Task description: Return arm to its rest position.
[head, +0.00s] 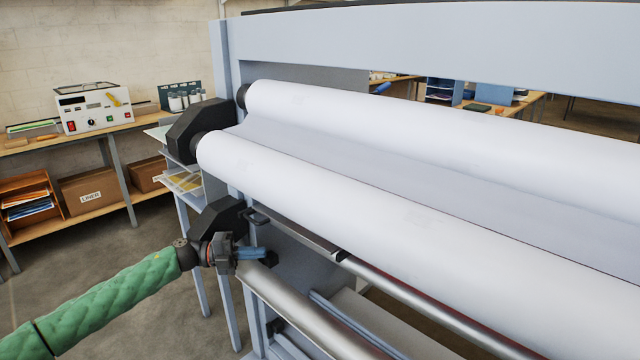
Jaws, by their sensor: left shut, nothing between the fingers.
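My left arm, in a green quilted sleeve (110,298), reaches in from the lower left of the head view. My left gripper (266,255) is shut and empty, with its fingers pointing right. It is at the left end of the roll laminator (430,32), in front of the frame and below the big white rolls. I cannot tell whether the fingers touch the frame. The lower white roll (390,205) and the upper white roll (430,120) run to the right. My right gripper is not in the view.
Close to the gripper are black end housings (200,128), a metal bar (420,305) and a lower silver roller (300,312). A workbench (135,122) with a white control box (93,108) stands at the back left. Grey floor (95,248) is open left of the laminator.

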